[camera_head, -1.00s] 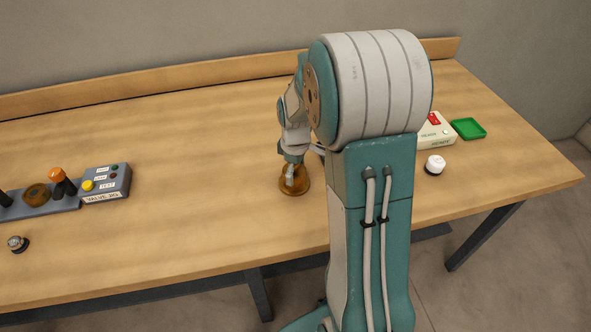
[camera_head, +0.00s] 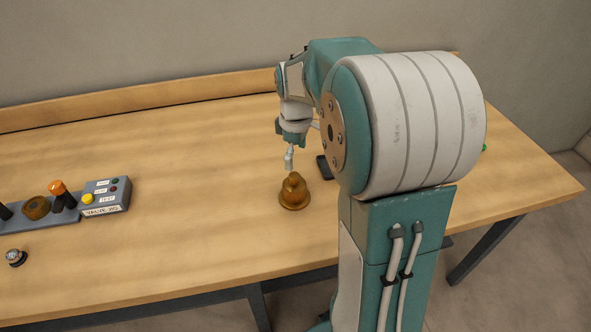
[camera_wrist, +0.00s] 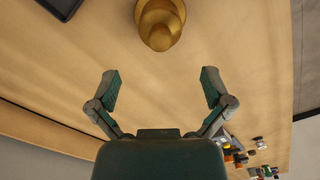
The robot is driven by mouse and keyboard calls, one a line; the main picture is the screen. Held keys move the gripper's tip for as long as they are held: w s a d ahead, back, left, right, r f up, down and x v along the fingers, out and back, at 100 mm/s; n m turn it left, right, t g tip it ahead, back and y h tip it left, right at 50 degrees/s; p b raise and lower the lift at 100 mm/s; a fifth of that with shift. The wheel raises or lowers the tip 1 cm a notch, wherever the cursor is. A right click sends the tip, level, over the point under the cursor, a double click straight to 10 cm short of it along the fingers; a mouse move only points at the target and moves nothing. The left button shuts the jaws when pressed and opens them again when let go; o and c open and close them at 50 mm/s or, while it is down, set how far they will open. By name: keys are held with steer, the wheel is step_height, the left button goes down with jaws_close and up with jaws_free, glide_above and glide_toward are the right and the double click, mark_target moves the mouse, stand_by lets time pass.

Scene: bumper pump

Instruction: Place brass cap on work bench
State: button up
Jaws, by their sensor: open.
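The brass cap (camera_head: 294,191) stands upright on the work bench (camera_head: 215,190), near the middle of its front half in the head view. It is bell-shaped, with a wide base and a narrower top. It also shows at the top of the wrist view (camera_wrist: 160,24), beyond my fingertips. My gripper (camera_head: 289,160) is just above and slightly behind the cap in the head view, apart from it. In the wrist view its two fingers (camera_wrist: 160,84) are spread wide with nothing between them.
At the left stands a grey valve rig (camera_head: 104,196) with a yellow button, an orange-topped part (camera_head: 57,187) and a brass piece (camera_head: 37,207). A small round gauge (camera_head: 16,257) lies in front. A dark flat object (camera_head: 325,167) lies right of the cap.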

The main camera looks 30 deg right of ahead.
steer(key=shift+r, duration=0.75)
steer(key=s+a+r+m+t, duration=0.2)
steer(key=s+a, duration=0.4)
steer(key=s, duration=0.3)
steer(key=s+a+r+m+t, duration=0.3)
steer(key=s+a, duration=0.4)
steer(key=s, duration=0.3)
steer(key=r+m, duration=0.1)
steer(key=m, duration=0.1)
steer(key=shift+r+m+t, duration=0.3)
steer(key=shift+r+m, duration=0.1)
steer(key=shift+w, duration=0.1)
